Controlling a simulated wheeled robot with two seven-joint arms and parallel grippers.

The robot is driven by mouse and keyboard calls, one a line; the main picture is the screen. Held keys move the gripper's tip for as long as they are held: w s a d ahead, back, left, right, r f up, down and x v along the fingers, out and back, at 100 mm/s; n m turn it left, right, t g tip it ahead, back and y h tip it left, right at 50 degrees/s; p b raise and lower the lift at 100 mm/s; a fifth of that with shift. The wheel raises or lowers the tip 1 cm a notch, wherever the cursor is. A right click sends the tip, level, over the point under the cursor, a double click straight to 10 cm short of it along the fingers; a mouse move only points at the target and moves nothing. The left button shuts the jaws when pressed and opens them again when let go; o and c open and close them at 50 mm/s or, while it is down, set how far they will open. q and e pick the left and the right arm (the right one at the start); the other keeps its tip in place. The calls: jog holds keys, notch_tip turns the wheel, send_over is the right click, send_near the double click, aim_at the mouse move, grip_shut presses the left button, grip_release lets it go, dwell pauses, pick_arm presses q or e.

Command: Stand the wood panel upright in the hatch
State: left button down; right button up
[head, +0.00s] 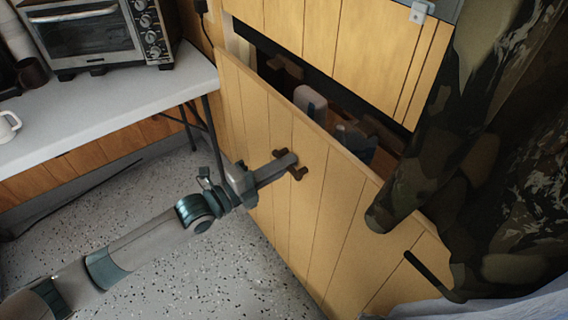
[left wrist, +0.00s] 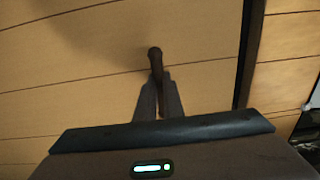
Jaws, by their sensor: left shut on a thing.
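The wood panel (head: 305,205) is a planked, light-wood board that stands tilted, its top edge leaning out from the hatch (head: 335,95). A dark gap shows between that edge and the planked wall above. My left gripper (head: 288,165) is shut on the panel's dark handle (head: 298,173), near the middle of the upper part. In the left wrist view the fingers (left wrist: 160,80) close around the handle (left wrist: 155,55), with the panel (left wrist: 90,60) behind. My right gripper is not in view.
Several items, including a white one (head: 310,101), show inside the hatch behind the panel. Camouflage cloth (head: 480,140) hangs at the right, covering part of the panel. A white table (head: 120,110) with a toaster oven (head: 85,35) stands left. The speckled floor (head: 190,260) is clear before the panel.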

pick_arm(q)
jog(key=shift+w+d+r, duration=0.2)
jog(key=shift+d+r, duration=0.05)
jog(key=shift+r, duration=0.05)
jog(key=shift+w+d, duration=0.3)
jog(key=shift+d, duration=0.2)
jog(key=shift+w+d, duration=0.2)
dwell(0.7)
jog(key=shift+w+d+f, duration=0.1)
jog(key=shift+w+d, duration=0.3)
jog(key=shift+d, duration=0.15)
jog(key=shift+w+d, duration=0.1)
jog(key=shift+d, duration=0.05)
dwell(0.4)
jog(key=shift+w+d, duration=0.4)
jog(key=shift+d, duration=0.1)
jog(key=shift+w+d, duration=0.2)
jog(key=shift+d, duration=0.1)
dwell(0.3)
jog(key=shift+w+d, duration=0.35)
jog(key=shift+d, duration=0.25)
dwell(0.4)
